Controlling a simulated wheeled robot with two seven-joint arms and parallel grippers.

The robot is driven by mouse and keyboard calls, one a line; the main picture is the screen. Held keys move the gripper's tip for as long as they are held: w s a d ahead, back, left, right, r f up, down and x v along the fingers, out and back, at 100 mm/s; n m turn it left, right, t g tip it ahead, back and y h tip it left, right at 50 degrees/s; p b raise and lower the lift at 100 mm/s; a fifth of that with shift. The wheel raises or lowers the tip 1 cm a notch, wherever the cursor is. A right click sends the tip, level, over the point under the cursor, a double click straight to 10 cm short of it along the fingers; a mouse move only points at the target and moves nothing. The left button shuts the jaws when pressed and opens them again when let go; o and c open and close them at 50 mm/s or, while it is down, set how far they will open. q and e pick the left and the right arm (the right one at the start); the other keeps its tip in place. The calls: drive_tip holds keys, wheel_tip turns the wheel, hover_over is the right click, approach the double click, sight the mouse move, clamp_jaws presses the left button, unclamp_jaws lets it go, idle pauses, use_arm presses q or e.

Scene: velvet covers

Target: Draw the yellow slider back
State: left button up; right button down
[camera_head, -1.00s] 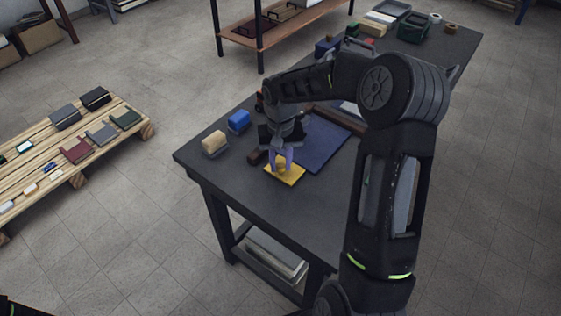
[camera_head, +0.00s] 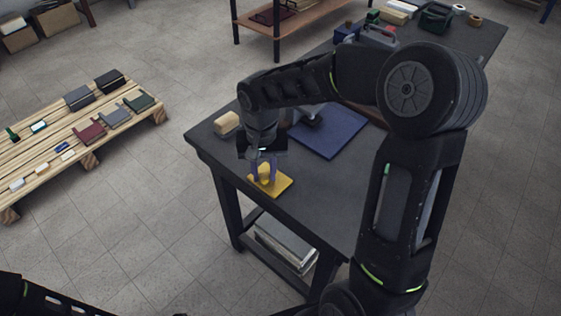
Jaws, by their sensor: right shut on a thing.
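The yellow slider (camera_head: 284,185) is a flat yellow plate with a raised yellow grip, lying on the dark workbench (camera_head: 318,205) near its front left edge. My right gripper (camera_head: 265,181) points down and is shut on the slider's raised grip, its pale purple fingers on either side. A flat blue panel (camera_head: 336,135) lies behind and to the right, with bare bench between it and the slider. My forearm and wrist hide part of the bench behind the gripper. Only a piece of my left arm shows at the lower left; its gripper is out of view.
A tan block (camera_head: 227,123) stands near the bench's left corner. Several boxes, a green case (camera_head: 435,18) and rolls stand at the bench's far end. A wooden pallet (camera_head: 80,165) with small goods is on the floor to the left. The bench front is clear.

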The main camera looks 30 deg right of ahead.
sight(262, 176)
drive_tip(key=shift+a, duration=0.35)
drive_tip(key=c, duration=1.1)
unclamp_jaws()
drive_tip(key=shift+c, duration=0.2)
drive_tip(key=shift+r, duration=0.15)
wheel_tip(262, 176, up, 8)
drive_tip(key=shift+f, duration=0.25)
